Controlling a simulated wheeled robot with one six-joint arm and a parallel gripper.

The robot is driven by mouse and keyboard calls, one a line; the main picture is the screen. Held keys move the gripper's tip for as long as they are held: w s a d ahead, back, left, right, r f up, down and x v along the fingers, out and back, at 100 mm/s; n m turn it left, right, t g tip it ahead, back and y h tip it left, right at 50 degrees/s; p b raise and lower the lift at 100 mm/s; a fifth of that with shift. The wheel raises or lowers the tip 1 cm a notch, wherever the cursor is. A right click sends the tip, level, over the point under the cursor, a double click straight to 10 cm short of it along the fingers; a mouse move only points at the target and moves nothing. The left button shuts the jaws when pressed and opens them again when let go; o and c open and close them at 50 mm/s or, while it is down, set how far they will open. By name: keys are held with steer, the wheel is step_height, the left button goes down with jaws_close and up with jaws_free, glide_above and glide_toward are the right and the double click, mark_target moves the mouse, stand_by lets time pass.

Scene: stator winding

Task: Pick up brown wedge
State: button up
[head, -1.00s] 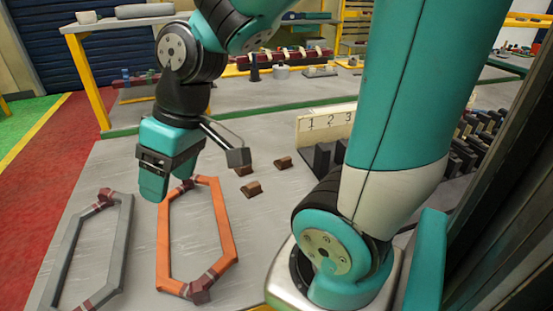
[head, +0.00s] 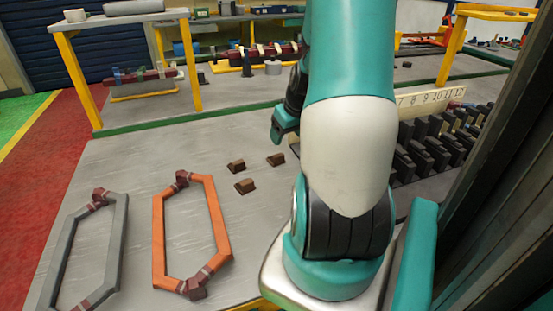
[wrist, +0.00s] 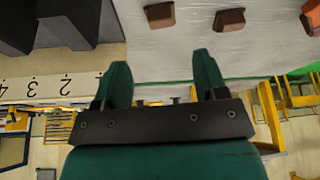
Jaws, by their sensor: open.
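Several brown wedges could match; three small ones lie loose on the grey table. In the head view, one is at the back left (head: 236,166), one at the right (head: 276,160) and one at the front (head: 244,186).
A grey coil frame (head: 64,250) and an orange coil frame (head: 158,235) lie left of the wedges. A numbered strip (head: 430,99) and rows of dark blocks (head: 425,150) stand to the right. The table around the wedges is clear.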

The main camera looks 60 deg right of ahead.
mark_target(279, 156)
steer(key=p+x, duration=0.1)
steer(key=x, duration=1)
steer(key=shift+w, duration=0.15)
steer(key=c, duration=0.8)
